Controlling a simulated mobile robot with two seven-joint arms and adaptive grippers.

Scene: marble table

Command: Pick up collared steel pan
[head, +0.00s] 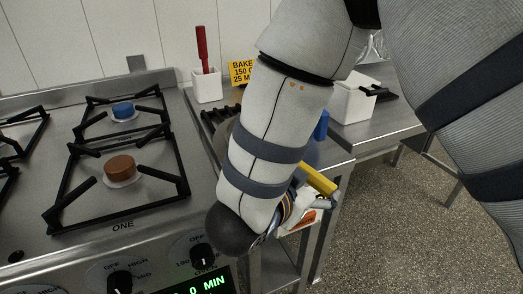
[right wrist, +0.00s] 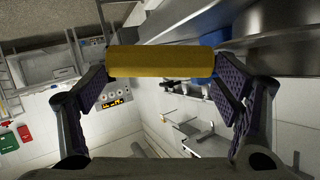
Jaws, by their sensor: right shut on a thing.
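My right arm crosses the middle of the head view and hides much of the counter. My right gripper (right wrist: 163,64) shows in the right wrist view with its two fingers on either side of a yellow bar (right wrist: 160,61), shut on it. A yellow piece (head: 318,179) also shows beside my forearm in the head view. I cannot tell whether this bar belongs to the collared steel pan. My left gripper is out of view.
A stove with black grates, a blue burner cap (head: 122,110) and a brown burner cap (head: 120,168) fills the left. A white pot with a red-handled tool (head: 207,86), a yellow sign (head: 241,72) and a white container (head: 352,101) stand behind. Speckled floor (head: 410,220) lies right.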

